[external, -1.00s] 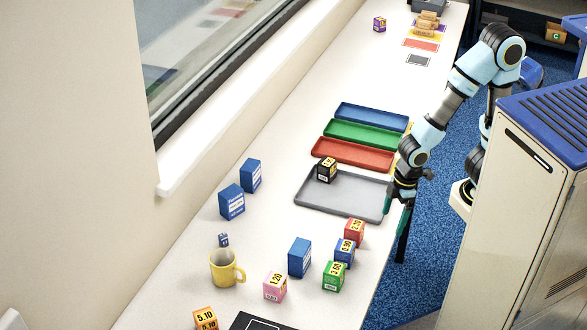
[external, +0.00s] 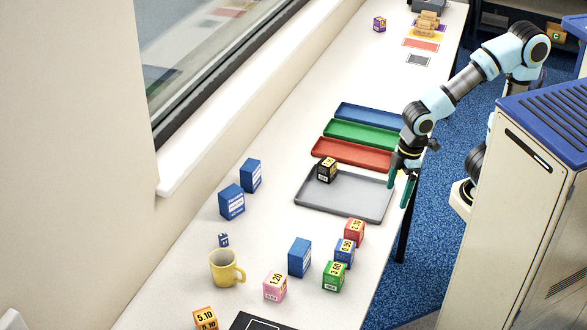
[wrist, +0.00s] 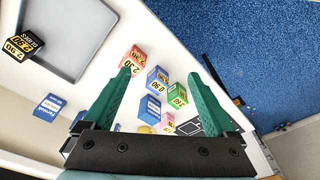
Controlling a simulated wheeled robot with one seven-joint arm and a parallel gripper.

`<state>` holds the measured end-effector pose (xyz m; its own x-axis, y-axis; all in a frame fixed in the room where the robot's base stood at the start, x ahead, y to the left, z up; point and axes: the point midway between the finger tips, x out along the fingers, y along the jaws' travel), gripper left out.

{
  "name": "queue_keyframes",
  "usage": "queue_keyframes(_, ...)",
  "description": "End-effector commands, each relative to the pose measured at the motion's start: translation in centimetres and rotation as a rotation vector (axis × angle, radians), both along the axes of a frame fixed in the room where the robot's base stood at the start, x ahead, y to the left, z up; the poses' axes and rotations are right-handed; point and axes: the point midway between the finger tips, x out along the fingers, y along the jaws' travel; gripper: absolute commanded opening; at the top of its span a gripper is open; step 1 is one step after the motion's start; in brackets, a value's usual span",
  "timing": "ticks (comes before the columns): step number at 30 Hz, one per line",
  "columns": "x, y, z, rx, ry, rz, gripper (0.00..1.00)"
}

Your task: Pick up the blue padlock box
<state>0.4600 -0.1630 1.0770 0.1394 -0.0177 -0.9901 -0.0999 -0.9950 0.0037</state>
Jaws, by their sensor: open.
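Several blue boxes stand on the white bench; I cannot read which one is the padlock box. Tall blue cartons stand at centre front (external: 300,258) and near the window, one in front (external: 232,202) and one behind (external: 251,175). A tiny blue box (external: 223,240) is by the mug. A blue price cube (external: 345,252) sits between a red cube (external: 354,231) and a green cube (external: 334,275). My gripper (external: 398,196) is open and empty above the bench's right edge, beside the grey tray. The wrist view shows the blue cube (wrist: 157,80) between its fingers (wrist: 167,68).
The grey tray (external: 340,207) holds a black cube (external: 327,170). Red (external: 352,153), green (external: 363,134) and blue (external: 371,116) trays lie behind it. A yellow mug (external: 222,269), pink cube (external: 275,286) and orange cube (external: 205,319) stand at the front. A cabinet (external: 510,210) is at right.

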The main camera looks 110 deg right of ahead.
Motion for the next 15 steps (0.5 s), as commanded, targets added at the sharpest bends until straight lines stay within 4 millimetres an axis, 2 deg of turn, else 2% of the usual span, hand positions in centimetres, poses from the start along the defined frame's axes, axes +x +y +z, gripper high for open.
queue_keyframes(1, 0.2, 0.0, 1.5, -0.001, -0.008, 0.0, 0.91)
queue_keyframes(9, 0.1, 0.0, 8.1, 0.0, -0.005, -0.002, 0.91)
queue_keyframes(10, 0.1, 0.0, 8.4, -0.002, 0.001, 0.002, 0.91)
queue_keyframes(15, 1.8, -0.1, 5.9, -0.031, 0.049, 0.067, 0.91)
